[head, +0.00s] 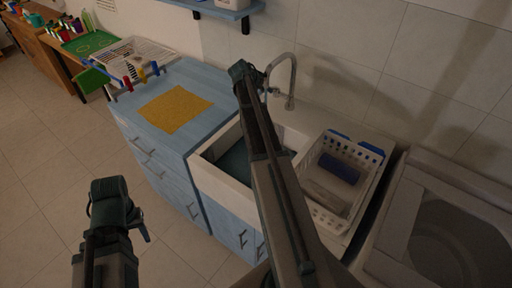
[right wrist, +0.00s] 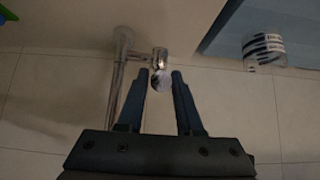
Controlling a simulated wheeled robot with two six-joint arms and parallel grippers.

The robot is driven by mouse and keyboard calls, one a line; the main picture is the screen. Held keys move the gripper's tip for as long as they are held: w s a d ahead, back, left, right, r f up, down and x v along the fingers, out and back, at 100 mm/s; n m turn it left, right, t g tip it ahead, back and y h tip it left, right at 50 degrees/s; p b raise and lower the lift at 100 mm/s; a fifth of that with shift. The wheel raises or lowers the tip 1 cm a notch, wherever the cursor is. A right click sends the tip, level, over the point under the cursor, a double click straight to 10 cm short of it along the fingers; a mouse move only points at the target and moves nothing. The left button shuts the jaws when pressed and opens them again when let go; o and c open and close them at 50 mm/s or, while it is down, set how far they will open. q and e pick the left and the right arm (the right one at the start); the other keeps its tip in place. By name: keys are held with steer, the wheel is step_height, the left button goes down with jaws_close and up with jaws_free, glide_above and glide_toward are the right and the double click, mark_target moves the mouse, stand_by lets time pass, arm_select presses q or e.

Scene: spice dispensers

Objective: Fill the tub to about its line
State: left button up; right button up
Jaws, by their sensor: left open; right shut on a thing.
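A white tub-like sink (head: 222,190) is set at the end of the blue counter. Its inside shows a dark blue-green surface (head: 236,162); I cannot tell whether this is water, and no line is readable. A metal tap (head: 292,78) rises at its back wall. My right gripper (head: 243,72) reaches across the sink to the tap. In the right wrist view its fingers (right wrist: 161,76) are closed about the tap's round metal knob (right wrist: 159,63). My left gripper (head: 116,205) hangs over the floor, open, with nothing seen in it.
A white basket (head: 345,208) with a blue roll (head: 340,168) stands right of the sink. A yellow cloth (head: 175,107) lies on the blue counter (head: 205,78). A blue shelf (head: 222,12) is on the wall above. The floor at left is clear.

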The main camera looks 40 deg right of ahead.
steer(key=shift+s+a+f+b, duration=0.1)
steer(key=shift+a+f+b, duration=0.45)
steer(key=shift+f, duration=0.4)
steer(key=shift+s+a+f+b, duration=0.1)
steer(key=shift+a+f+b, duration=0.1)
steer(key=shift+f+b, duration=0.55)
steer(key=shift+r, duration=0.15)
steer(key=o, duration=1.1)
steer(key=shift+r, duration=0.1)
